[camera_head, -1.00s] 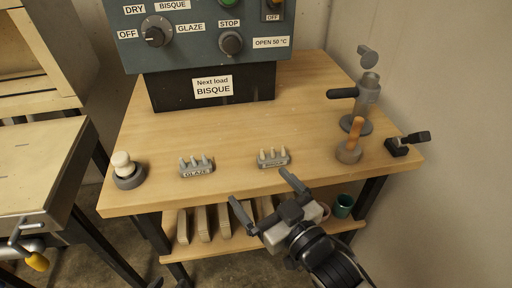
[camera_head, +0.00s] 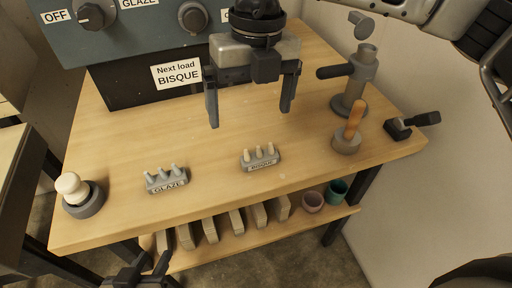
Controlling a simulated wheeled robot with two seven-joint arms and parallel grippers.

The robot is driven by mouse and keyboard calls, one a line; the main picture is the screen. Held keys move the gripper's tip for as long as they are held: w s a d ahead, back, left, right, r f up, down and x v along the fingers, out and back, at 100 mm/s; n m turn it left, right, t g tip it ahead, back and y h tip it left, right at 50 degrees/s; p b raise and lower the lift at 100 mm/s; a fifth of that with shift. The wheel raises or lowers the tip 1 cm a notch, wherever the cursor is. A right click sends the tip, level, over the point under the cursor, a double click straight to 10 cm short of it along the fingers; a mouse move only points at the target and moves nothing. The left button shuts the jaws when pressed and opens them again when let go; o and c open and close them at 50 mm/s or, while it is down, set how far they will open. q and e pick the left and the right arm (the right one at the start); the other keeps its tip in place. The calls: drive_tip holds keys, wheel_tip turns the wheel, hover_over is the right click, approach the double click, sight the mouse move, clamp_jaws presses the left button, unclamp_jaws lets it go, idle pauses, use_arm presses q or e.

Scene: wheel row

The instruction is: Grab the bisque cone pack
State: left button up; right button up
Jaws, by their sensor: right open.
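The bisque cone pack (camera_head: 261,163) is a small grey block labelled BISQUE with three pale upright cones. It stands near the front of the wooden bench, right of the similar glaze cone pack (camera_head: 166,180). My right gripper (camera_head: 250,117) is open and empty, fingers pointing down, above the bench and behind the bisque cone pack, apart from it. My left gripper (camera_head: 140,276) is partly cut off at the lower left edge, below the bench front; I cannot tell whether it is open.
The kiln controller (camera_head: 150,50) with its BISQUE sign stands at the back. A white knob in a grey cup (camera_head: 82,195) is at the left. A wooden-handled tool (camera_head: 348,138), a grey stand (camera_head: 351,85) and a black item (camera_head: 410,125) are at the right. Slabs and cups fill the shelf below.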

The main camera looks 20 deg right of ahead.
sight(261, 148)
drive_tip(key=shift+t+h, duration=0.3)
drive_tip(key=shift+h, duration=0.2)
drive_tip(key=f, duration=0.3)
drive_tip(key=w+d+f, duration=0.1)
drive_tip(key=f, duration=0.2)
drive_tip(key=d+f, duration=0.1)
drive_tip(key=f, duration=0.2)
drive_tip(key=shift+w+f, duration=0.15)
drive_tip(key=shift+f, duration=0.15)
drive_tip(key=shift+w+f+p, duration=0.2)
drive_tip(key=shift+f+p, duration=0.3)
drive_tip(key=shift+f, duration=2.15)
drive_tip(key=shift+d, duration=0.1)
drive_tip(key=c, duration=1.1)
